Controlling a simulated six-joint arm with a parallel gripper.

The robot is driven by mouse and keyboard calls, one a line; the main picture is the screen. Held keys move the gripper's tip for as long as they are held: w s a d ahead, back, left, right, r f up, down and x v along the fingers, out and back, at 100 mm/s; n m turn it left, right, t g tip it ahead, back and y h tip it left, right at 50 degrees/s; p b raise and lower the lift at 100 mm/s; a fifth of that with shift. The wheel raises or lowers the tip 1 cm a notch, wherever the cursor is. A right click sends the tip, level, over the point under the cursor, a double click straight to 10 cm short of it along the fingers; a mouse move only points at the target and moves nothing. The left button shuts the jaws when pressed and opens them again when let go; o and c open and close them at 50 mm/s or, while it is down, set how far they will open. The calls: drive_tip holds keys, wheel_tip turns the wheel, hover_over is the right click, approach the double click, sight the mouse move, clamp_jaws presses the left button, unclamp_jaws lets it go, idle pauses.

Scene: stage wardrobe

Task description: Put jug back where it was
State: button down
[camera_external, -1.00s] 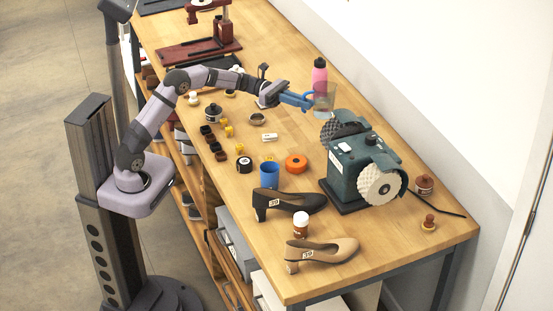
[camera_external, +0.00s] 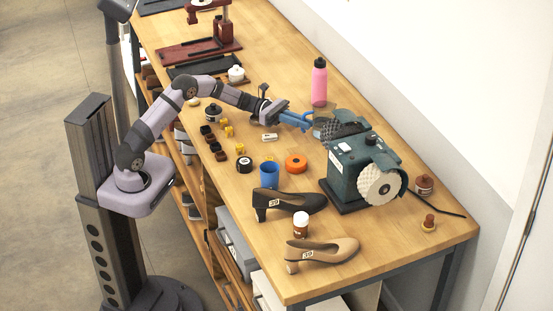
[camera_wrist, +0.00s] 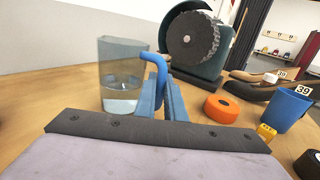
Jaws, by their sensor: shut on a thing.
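The jug (camera_wrist: 122,85) is clear, squarish and grey-tinted, with a blue handle (camera_wrist: 154,66). It stands upright to the left of my fingers in the wrist view. My gripper (camera_wrist: 163,98) has its blue fingers shut on the handle. In the external view my gripper (camera_external: 300,119) is low over the far half of the bench, just left of the grinder. The jug's clear body barely shows there. I cannot tell whether its base touches the bench.
A teal grinder (camera_external: 362,158) stands close to the right, its dark wheel (camera_wrist: 193,42) near the jug. A pink bottle (camera_external: 319,84) stands behind. An orange tape roll (camera_external: 296,163), a blue cup (camera_external: 269,175) and shoes (camera_external: 290,202) are nearer. Bench around the bottle is clear.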

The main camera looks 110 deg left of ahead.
idle(0.3)
drive_tip(key=c, duration=1.8)
unclamp_jaws()
drive_tip(key=shift+c, duration=0.2)
drive_tip(key=shift+r, duration=0.15)
drive_tip(key=s, duration=0.4)
drive_tip(key=s+a+p, duration=0.1)
drive_tip(key=s, duration=0.3)
drive_tip(key=s+a, duration=0.1)
drive_tip(key=s, duration=0.2)
drive_tip(key=shift+s+a, duration=0.1)
drive_tip(key=shift+s, duration=0.3)
